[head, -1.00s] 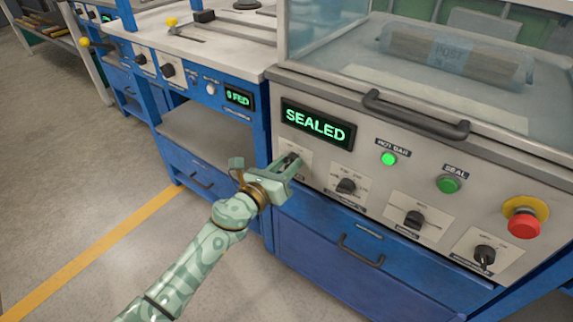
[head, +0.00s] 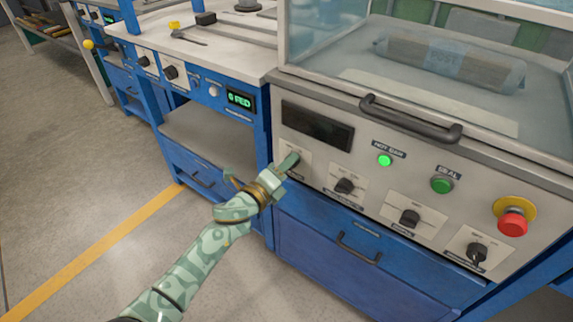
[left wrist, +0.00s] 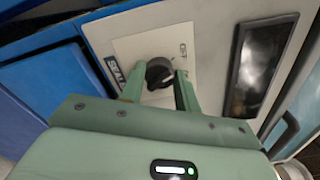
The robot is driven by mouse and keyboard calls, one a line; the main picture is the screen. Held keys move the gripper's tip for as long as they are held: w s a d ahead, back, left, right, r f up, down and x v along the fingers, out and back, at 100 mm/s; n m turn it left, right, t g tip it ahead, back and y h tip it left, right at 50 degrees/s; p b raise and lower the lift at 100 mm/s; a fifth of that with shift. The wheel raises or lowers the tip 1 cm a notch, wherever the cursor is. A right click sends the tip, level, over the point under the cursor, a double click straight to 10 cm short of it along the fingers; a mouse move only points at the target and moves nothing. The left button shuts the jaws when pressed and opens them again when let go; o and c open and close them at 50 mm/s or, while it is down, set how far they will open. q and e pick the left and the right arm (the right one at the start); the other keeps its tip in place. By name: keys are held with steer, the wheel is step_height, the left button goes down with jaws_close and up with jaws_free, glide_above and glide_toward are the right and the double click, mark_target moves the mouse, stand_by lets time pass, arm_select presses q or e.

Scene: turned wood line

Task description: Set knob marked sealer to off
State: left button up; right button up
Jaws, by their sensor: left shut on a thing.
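The sealer knob is a small black rotary knob (left wrist: 158,73) on a pale plate; the label beside it shows only "SEAL", with the rest hidden. My left gripper (head: 287,166) reaches the leftmost knob of the sealing machine's front panel. In the left wrist view, its two green fingers (left wrist: 160,88) are closed on the knob's sides. In the head view the gripper mostly hides this knob. The display (head: 317,125) above it is dark. My right gripper is not in view.
Other black knobs (head: 344,186) (head: 409,217) sit to the right on the panel. A lit hot bar lamp (head: 385,160), a green seal button (head: 442,185), a red stop button (head: 512,223) and a lid handle (head: 410,118) are near. Open floor lies to the left.

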arm_select(q)
steer(key=shift+n, duration=0.5)
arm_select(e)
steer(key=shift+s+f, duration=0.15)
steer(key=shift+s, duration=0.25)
arm_select(q)
steer(key=shift+a, duration=0.1)
steer(key=o, duration=1)
steer(key=shift+p+v, duration=3.1)
steer(key=shift+v, duration=5.05)
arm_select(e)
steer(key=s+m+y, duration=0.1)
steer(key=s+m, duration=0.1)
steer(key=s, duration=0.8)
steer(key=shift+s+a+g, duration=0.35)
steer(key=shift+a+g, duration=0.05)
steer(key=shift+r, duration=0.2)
